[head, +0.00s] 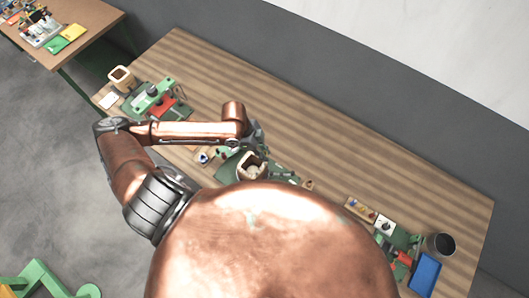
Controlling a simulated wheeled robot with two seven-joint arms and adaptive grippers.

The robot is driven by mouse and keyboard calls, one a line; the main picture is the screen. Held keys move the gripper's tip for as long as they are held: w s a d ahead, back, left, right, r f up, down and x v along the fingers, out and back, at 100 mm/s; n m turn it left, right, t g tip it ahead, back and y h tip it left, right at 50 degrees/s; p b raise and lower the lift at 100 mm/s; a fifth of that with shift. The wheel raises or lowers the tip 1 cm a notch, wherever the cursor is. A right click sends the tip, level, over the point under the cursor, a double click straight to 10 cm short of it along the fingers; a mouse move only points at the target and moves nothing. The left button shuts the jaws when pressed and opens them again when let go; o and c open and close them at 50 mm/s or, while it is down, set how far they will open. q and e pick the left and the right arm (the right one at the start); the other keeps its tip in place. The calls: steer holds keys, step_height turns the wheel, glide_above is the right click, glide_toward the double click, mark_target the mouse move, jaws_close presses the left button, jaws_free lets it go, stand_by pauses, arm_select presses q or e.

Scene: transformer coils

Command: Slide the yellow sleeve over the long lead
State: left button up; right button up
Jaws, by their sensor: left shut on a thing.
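A coil (250,168) with a pale middle and a dark rim stands on a green mat (228,168) at the middle of the bench. Its lower part is hidden behind a copper part of my own body. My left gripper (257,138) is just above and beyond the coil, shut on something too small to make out. I cannot make out the yellow sleeve or the long lead at this size. My right gripper does not show.
The long wooden bench (330,130) is clear along its back. At its left are a cream frame (121,77) and a green fixture (155,98). At its right are a white box (384,225), a dark cup (440,244) and a blue tray (425,272).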

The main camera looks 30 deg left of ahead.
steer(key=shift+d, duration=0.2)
arm_select(q)
steer(key=shift+f, duration=0.2)
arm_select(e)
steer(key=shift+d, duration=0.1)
arm_select(q)
steer(key=shift+f, duration=0.35)
steer(key=shift+f, duration=0.45)
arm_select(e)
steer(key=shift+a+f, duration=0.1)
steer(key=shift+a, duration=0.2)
arm_select(q)
steer(key=shift+f, duration=0.35)
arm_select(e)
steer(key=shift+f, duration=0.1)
arm_select(q)
steer(key=shift+f, duration=0.2)
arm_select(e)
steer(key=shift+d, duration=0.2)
arm_select(q)
steer(key=shift+f, duration=0.25)
